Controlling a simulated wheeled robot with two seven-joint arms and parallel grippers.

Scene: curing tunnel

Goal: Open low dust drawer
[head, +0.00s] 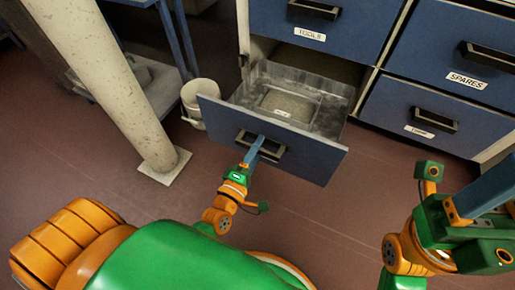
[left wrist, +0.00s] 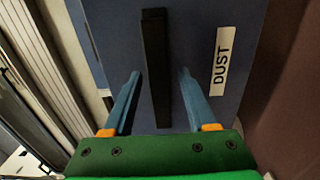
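The low dust drawer (head: 315,158) stands pulled out, with its grey metal inside showing in the head view. Its blue front has a dark bar handle (head: 272,152), which also shows in the left wrist view (left wrist: 156,60) beside a white DUST label (left wrist: 221,60). My left gripper (head: 256,145) is at the handle. In the left wrist view its two blue fingers stand apart, one on each side of the handle, with gaps visible. My right gripper (head: 500,185) is at the right edge of the head view, away from the drawer; its fingertips are not clearly seen.
A flat tray-like object (head: 290,103) with a small label lies in the drawer. A TOOLS drawer (head: 320,25) is above and a SPARES drawer (head: 460,52) to the right, both shut. A white bucket (head: 201,103) and a pale post (head: 115,85) stand left. Floor in front is clear.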

